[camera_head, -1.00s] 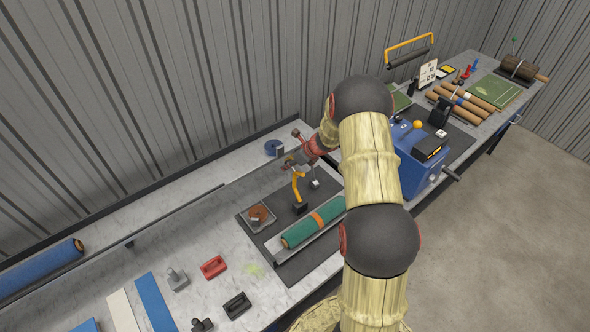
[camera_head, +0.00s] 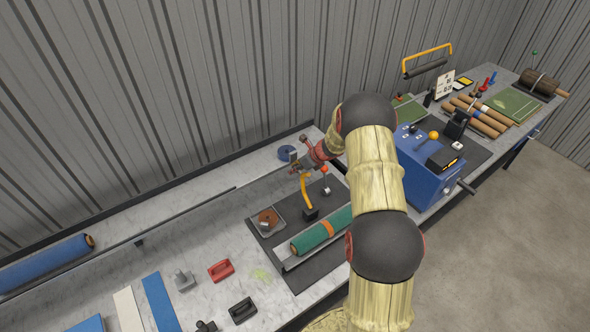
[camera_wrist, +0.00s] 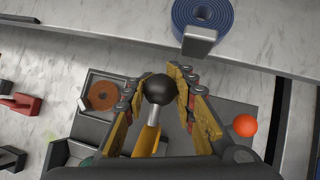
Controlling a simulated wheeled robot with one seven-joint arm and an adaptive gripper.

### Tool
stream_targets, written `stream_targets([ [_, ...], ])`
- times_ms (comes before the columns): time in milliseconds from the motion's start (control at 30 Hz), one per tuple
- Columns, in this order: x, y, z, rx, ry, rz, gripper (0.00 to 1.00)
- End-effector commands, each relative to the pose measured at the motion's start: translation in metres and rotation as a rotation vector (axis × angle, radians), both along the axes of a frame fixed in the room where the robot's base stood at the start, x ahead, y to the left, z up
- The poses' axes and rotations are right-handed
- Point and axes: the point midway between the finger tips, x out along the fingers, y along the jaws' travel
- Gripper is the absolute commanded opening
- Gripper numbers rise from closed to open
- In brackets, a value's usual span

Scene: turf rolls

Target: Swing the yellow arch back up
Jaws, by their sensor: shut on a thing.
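The yellow arch (camera_head: 306,190) stands up from a small black base on the dark mat, beside the green roll (camera_head: 338,222). In the wrist view its yellow bar (camera_wrist: 147,138) leads up to a grey stem and a black ball knob (camera_wrist: 158,89). My gripper (camera_head: 298,170) is at the arch's top end. In the wrist view my gripper's fingers (camera_wrist: 160,92) are on both sides of the knob and shut on it. The arch's lower end is hidden there by my gripper.
An orange ball on a stalk (camera_wrist: 244,125) stands close to the right of my gripper. A blue coil (camera_wrist: 202,15) lies behind. A square tray with a brown coil (camera_head: 268,221) is to the left. A blue machine (camera_head: 428,165) stands to the right. The wall is close behind.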

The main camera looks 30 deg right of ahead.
Motion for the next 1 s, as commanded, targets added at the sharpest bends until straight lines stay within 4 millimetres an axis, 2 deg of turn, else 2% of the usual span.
stream_targets([
  [400, 0.001, -0.002, 0.002, -0.002, -0.003, -0.002, 0.46],
  [700, 0.0, -0.002, 0.002, -0.001, -0.001, -0.001, 0.46],
  [867, -0.009, -0.006, 0.016, -0.003, -0.003, -0.002, 0.46],
  [1000, -0.023, -0.013, 0.038, -0.004, -0.004, -0.004, 0.46],
])
